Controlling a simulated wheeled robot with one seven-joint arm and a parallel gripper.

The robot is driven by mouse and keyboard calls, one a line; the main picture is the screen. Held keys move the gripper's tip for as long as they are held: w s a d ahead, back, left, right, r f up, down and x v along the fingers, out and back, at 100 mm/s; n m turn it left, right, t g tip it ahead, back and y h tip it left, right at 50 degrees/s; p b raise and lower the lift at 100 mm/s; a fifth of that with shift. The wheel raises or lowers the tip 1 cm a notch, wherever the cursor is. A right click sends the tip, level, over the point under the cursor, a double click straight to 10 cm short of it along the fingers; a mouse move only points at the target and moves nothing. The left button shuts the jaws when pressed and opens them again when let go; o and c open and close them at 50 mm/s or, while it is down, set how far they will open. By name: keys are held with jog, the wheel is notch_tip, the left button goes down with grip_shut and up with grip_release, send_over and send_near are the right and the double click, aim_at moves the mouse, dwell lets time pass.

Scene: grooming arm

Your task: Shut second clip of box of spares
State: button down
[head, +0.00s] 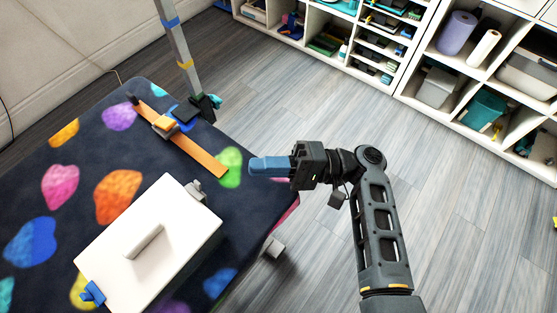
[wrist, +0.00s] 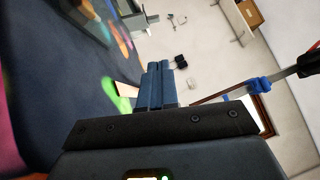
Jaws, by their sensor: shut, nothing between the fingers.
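The box of spares (head: 150,245) is a white case with a raised handle bar on its lid, lying on the dark table with coloured blotches (head: 65,215). A blue clip (head: 92,293) sticks out at its near left corner. A pale clip (head: 195,191) shows at its far right end; I cannot tell whether it is latched. The wrist view shows the blue fingers (wrist: 160,72) side by side. The box is not clearly seen there.
An orange strip (head: 195,150) with a clamp-like block (head: 166,126) lies on the table behind the box. A grey pole (head: 178,45) stands at the table's far corner. White shelves (head: 395,80) line the back. Grey floor (head: 310,95) is open around my arm.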

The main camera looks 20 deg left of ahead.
aim_at(200, 184)
jog(key=p+x, duration=0.1)
jog(key=x, duration=0.4)
jog(key=shift+s+a+r, duration=0.15)
jog(key=shift+s+a+r+p, duration=0.15)
jog(key=shift+s+a+p, duration=0.1)
jog(key=shift+s, duration=0.3)
jog(key=shift+s+a+r+p, duration=0.1)
jog(key=shift+s+a+p, duration=0.15)
jog(key=shift+s, duration=0.35)
jog(key=shift+s+a+r+p, duration=0.15)
jog(key=shift+s+p, duration=0.15)
jog(key=shift+s, duration=0.25)
jog(key=n+h, duration=0.1)
jog(key=s+r+n+h+p, duration=0.1)
jog(key=shift+a+n, duration=0.2)
jog(key=shift+n, duration=0.1)
